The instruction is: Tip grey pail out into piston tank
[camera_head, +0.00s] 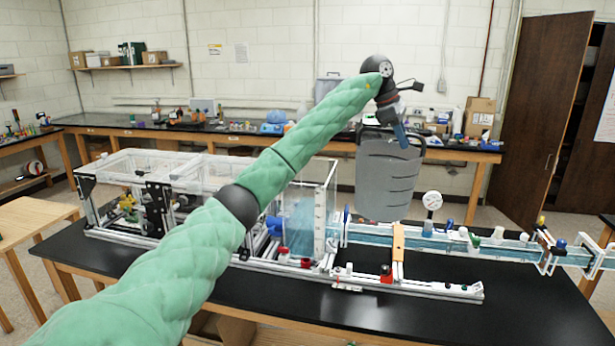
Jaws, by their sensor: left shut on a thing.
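A grey pail (386,181) hangs upright, or nearly so, in the air above the black table. My left gripper (402,138) is shut on the pail at its upper rim, and the green-sleeved left arm reaches across the view from the lower left. The piston tank (313,226) is the clear-walled box with blue water at the right end of the extrusion frame; it lies to the left of and below the pail. My arm covers part of the frame and tank. The pail's inside is hidden. My right gripper does not show.
A clear water channel (480,243) runs right from the tank, with a round white dial (432,200) standing close below the pail's right side. A long white rail (420,288) lies in front. The black table (510,315) is clear at the front right.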

